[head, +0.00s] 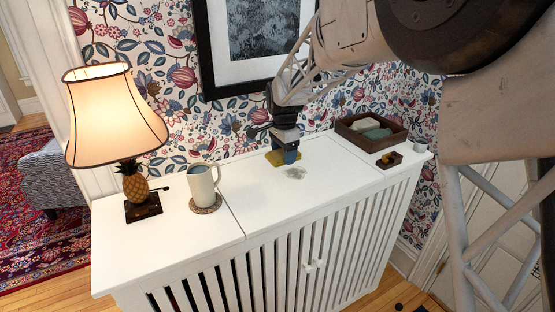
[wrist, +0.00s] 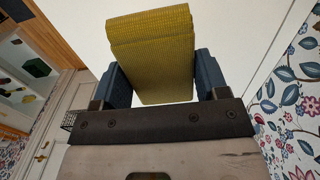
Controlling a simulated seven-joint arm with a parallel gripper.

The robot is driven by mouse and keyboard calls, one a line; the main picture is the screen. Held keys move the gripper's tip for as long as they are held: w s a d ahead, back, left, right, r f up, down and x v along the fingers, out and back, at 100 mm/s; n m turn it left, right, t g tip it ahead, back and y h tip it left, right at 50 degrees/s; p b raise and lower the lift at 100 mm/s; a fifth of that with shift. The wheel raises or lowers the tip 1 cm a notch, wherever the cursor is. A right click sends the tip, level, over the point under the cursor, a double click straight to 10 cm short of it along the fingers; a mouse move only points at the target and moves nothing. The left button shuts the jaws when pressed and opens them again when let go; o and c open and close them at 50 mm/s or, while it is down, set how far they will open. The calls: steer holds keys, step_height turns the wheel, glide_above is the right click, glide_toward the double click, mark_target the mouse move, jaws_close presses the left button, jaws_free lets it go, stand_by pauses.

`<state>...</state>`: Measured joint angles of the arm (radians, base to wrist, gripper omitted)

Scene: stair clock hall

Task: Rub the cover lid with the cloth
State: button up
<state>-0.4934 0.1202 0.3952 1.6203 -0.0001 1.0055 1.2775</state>
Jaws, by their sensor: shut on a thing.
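My gripper (head: 286,156) points down over the back part of the white cover lid (head: 320,190), the middle panel on top of the slatted cabinet. It is shut on a folded yellow cloth (head: 276,158), which sits at or just above the lid; I cannot tell if it presses on it. A greyish smudge (head: 295,172) lies on the lid just in front of the cloth. In the wrist view the cloth (wrist: 150,45) is between the two blue fingers of my gripper (wrist: 160,75), with the white lid (wrist: 235,35) behind it.
A lit lamp (head: 117,120) and a mug (head: 203,186) on a coaster stand on the left panel. A dark wooden tray (head: 345,133) with folded items and a small wooden dish (head: 389,160) are at the right. A framed picture (head: 205,60) hangs close behind. The lid's front is clear.

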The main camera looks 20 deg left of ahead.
steer(key=shift+w+d, duration=0.2)
steer(key=shift+w, duration=0.55)
